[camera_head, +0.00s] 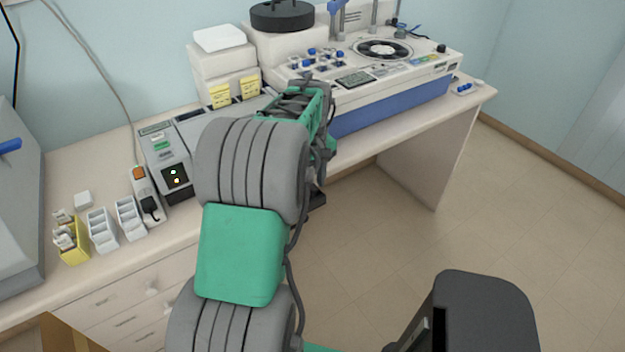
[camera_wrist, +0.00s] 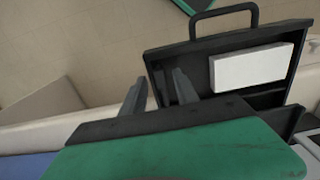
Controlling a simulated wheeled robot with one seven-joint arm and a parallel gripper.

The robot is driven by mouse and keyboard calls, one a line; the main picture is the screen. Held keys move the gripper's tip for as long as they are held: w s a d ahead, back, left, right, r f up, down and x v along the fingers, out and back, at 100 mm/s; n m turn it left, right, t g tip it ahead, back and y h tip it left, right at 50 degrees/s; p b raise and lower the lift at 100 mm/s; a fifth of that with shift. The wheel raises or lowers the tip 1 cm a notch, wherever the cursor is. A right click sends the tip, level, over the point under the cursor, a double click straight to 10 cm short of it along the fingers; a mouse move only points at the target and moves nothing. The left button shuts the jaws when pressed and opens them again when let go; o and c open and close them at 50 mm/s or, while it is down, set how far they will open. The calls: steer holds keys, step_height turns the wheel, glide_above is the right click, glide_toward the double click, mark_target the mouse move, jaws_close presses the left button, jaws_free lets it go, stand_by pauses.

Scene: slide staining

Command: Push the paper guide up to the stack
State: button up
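In the wrist view a black open tray (camera_wrist: 222,38) with a loop handle (camera_wrist: 225,14) holds a white block-shaped stack (camera_wrist: 250,68), apparently the paper. I cannot tell whether either touches the tray. I cannot make out the paper guide as a separate part. In the head view my arm hides the fingertips and most of the tray.
In the head view a grey device (camera_head: 167,165) stands left of my arm, beside several small holders (camera_head: 102,230). A large white and blue machine (camera_head: 395,90) stands on the bench to the right. White boxes (camera_head: 222,62) are stacked at the back. Open floor (camera_head: 400,260) lies in front.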

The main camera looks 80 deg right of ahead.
jaws_close()
stand_by(0.3)
stand_by(1.1)
